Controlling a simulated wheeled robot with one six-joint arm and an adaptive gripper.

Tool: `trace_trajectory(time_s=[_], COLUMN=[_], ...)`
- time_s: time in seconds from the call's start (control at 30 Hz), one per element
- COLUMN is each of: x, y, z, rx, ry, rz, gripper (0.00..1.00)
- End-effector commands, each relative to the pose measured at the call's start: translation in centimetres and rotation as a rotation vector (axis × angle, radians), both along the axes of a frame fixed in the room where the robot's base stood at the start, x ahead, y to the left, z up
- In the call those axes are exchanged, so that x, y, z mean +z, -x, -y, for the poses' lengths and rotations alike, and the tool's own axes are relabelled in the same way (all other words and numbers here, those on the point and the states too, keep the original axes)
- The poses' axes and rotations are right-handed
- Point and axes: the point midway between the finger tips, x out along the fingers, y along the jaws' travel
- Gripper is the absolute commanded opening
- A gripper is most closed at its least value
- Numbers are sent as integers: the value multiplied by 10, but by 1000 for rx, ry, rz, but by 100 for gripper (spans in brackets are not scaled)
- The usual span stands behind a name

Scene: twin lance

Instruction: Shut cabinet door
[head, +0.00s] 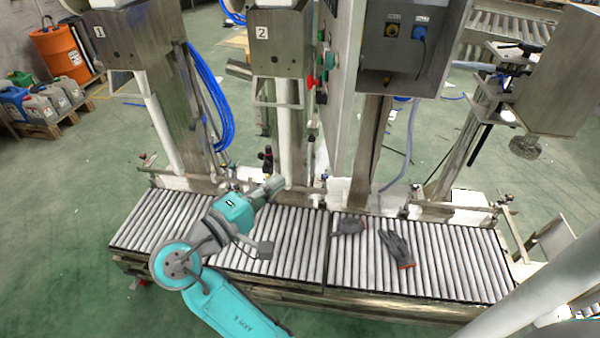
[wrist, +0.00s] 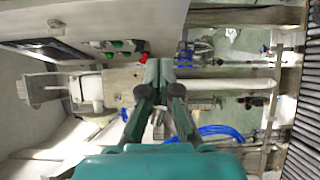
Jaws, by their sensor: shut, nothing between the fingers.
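The cabinet (head: 443,80) is a metal box at the upper middle of the head view. It stands open, showing a grey inner unit with a yellow and a blue switch. Its door (head: 345,85) appears to be the tall panel at its left, swung out and seen nearly edge-on, with red and green buttons on its left face. The wrist view shows a pale panel with buttons (wrist: 110,18), probably this door. My gripper (head: 276,186) is over the roller conveyor, below and left of the door. In the wrist view my gripper (wrist: 159,72) has its fingers together and empty.
The roller conveyor (head: 455,255) runs across the front, with two dark gloves (head: 397,247) on it. Metal columns (head: 185,110) with blue hoses stand at left. A metal box on an arm (head: 550,75) stands at right. Green floor is open at left.

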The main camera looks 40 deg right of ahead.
Motion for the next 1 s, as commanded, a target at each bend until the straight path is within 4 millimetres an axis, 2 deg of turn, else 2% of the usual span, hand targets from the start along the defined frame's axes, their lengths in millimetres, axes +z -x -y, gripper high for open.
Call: trace_trajectory(time_s=[0.13, 0.27, 0.77, 1.0], x=[7, 7, 7, 6], y=[2, 1, -6, 13], z=[-1, 10, 99, 121], rx=[-32, -33, -33, -30], ry=[-5, -5, -5, -4], rz=[7, 7, 7, 7], gripper=[0, 0, 0, 0])
